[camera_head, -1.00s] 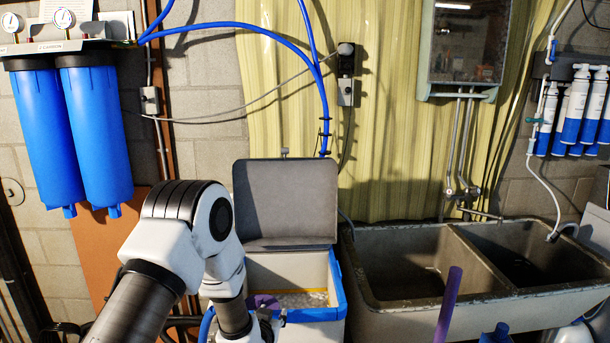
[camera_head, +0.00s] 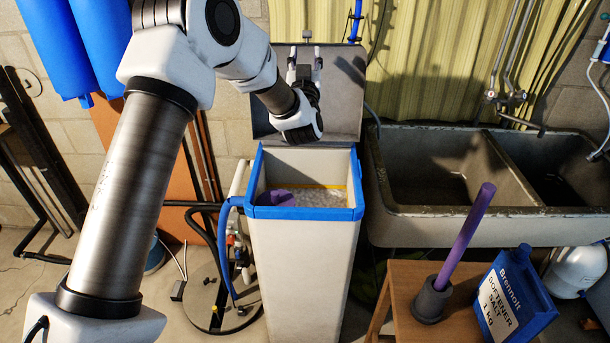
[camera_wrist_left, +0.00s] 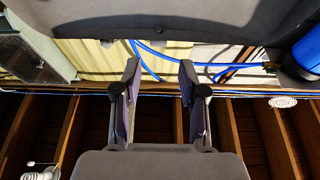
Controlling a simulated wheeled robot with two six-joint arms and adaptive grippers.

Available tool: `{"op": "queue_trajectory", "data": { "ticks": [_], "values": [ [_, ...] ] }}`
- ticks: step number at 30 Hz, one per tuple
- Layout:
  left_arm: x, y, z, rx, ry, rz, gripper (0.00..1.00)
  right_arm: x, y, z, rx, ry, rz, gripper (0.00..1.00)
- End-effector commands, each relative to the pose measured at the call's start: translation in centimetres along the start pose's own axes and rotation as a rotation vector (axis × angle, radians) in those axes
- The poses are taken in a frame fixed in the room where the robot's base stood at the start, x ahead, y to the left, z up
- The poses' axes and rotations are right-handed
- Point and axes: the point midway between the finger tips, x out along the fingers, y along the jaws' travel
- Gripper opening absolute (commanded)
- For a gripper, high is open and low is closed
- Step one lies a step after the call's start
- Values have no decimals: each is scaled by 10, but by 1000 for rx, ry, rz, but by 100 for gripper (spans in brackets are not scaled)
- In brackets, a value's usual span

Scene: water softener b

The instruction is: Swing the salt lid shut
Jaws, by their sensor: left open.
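The grey salt lid (camera_head: 343,85) stands open and upright at the back of the white softener cabinet (camera_head: 303,245), which has a blue rim. My left gripper (camera_head: 304,60) is in front of the lid's inner face, near its upper edge, fingers pointing up. It is open and empty; its spread fingers (camera_wrist_left: 158,70) also show in the left wrist view. I cannot tell whether it touches the lid. Pale salt (camera_head: 318,197) and a purple item (camera_head: 280,197) lie inside the cabinet. My right gripper is out of view.
A stone double sink (camera_head: 480,225) stands close on the right. A wooden stool (camera_head: 400,310) in front of it holds a purple rod (camera_head: 467,235) in a grey cup and a blue salt carton (camera_head: 510,295). Hoses and pipes (camera_head: 235,255) are left of the cabinet.

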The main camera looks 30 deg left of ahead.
Motion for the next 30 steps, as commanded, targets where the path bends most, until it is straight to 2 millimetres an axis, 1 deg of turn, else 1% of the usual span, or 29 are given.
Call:
{"op": "queue_trajectory", "data": {
  "ticks": [5, 17, 18, 19, 20, 21, 24, 30],
  "values": [
    [20, 0, -3, 0, 0, 0, 42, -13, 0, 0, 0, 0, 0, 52],
    [80, 0, -3, 0, 1, -1, 42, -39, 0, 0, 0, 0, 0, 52],
    [77, 0, 0, 0, -1, 0, 28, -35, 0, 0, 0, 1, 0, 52],
    [76, 0, 1, 0, -1, 1, 17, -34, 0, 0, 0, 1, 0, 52],
    [76, 0, 1, 0, -2, 1, 10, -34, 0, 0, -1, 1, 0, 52],
    [76, 0, 2, 0, -3, 1, 7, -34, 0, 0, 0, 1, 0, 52],
    [75, 0, 2, 1, -5, 1, 3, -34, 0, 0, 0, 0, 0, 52],
    [75, 0, 3, 1, -6, 2, 3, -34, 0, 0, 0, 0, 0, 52]
  ]
}}
